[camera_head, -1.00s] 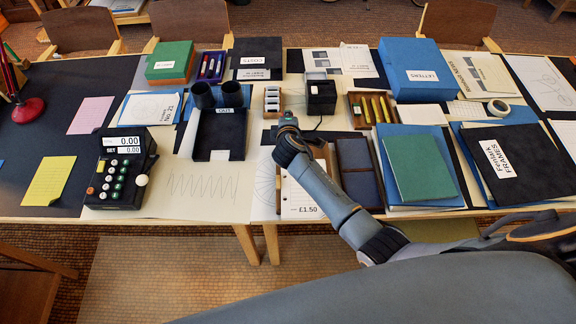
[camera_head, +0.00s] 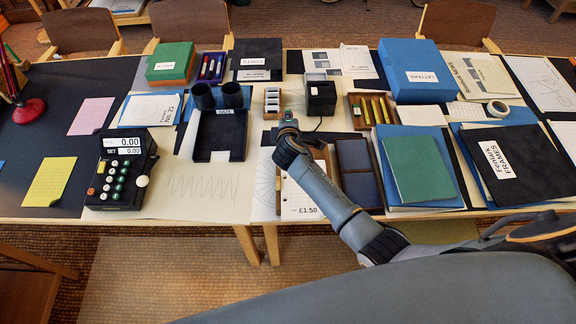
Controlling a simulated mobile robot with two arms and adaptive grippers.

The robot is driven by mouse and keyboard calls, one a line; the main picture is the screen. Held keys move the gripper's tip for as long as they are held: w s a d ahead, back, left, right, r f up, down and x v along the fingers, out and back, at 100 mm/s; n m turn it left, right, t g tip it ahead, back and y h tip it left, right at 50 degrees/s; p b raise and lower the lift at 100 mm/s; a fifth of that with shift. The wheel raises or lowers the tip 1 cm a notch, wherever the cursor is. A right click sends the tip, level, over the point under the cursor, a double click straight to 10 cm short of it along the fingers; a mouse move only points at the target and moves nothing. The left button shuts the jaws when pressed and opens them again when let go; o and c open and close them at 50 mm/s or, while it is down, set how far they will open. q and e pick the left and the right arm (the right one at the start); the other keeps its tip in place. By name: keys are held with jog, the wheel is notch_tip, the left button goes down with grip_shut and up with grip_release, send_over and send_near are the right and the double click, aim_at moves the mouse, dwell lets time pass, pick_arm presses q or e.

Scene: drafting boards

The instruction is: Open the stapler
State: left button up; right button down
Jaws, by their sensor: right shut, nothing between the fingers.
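I cannot make out a stapler with certainty. My right arm reaches up from the lower right across the table. My right gripper (camera_head: 288,122) is small and seen from behind, over the middle of the table, just in front of the white-topped holder and the black box. It is shut and holds nothing. A small reddish and green bit shows at its tip, too small to identify. The arm and wrist hide part of the table below them. My left gripper is out of view.
A black box (camera_head: 321,97) with a cable and a small wooden holder (camera_head: 272,101) stand just beyond the gripper. A black tray (camera_head: 215,138) lies left, a wooden tray of yellow pens (camera_head: 372,108) right. Drawing paper (camera_head: 205,192) at the front left is mostly bare.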

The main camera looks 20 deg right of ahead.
jog(key=s+a+r+p, duration=0.1)
jog(key=s+r+p, duration=0.3)
jog(key=r, duration=0.1)
jog(key=shift+s+a+p, duration=0.15)
jog(key=shift+s+p, duration=0.2)
jog(key=shift+p, duration=0.05)
jog(key=shift+f, duration=0.1)
